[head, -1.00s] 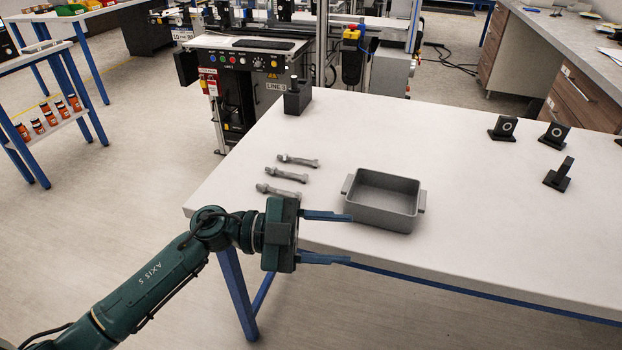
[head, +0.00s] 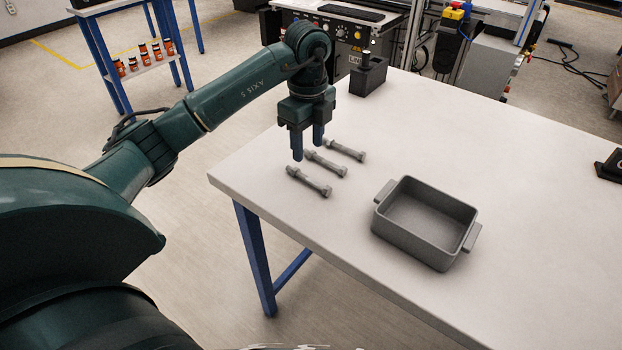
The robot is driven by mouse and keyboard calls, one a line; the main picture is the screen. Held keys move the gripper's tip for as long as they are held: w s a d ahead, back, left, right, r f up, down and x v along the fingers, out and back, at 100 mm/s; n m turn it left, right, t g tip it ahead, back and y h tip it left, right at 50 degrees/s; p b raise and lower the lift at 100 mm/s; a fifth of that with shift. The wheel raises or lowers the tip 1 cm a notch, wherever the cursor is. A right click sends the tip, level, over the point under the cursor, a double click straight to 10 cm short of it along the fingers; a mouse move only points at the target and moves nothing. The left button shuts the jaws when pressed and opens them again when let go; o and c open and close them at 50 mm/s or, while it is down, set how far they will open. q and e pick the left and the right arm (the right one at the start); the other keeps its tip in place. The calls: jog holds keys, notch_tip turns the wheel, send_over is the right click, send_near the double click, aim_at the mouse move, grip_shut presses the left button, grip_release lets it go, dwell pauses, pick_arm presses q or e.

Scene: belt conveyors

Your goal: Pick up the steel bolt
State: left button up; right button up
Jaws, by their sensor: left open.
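Three grey steel bolts lie side by side on the white table, left of the tray: a near bolt (head: 309,182), a middle bolt (head: 328,164) and a far bolt (head: 346,150). My left gripper (head: 308,153) points down over the left ends of the bolts. The fingers partly hide the left ends of the middle and far bolts. I cannot tell how high the fingertips are above the table. My right gripper is not in view.
An empty grey tray (head: 460,258) with two side handles stands right of the bolts on the table (head: 530,165). A black holder (head: 368,76) stands behind the bolts near the back edge.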

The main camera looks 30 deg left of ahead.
aim_at(310, 177)
pick_arm(q)
jog(key=f, duration=0.8)
jog(key=shift+d+f, duration=0.2)
jog(key=shift+d, duration=0.05)
jog(key=shift+c, duration=0.5)
grip_shut()
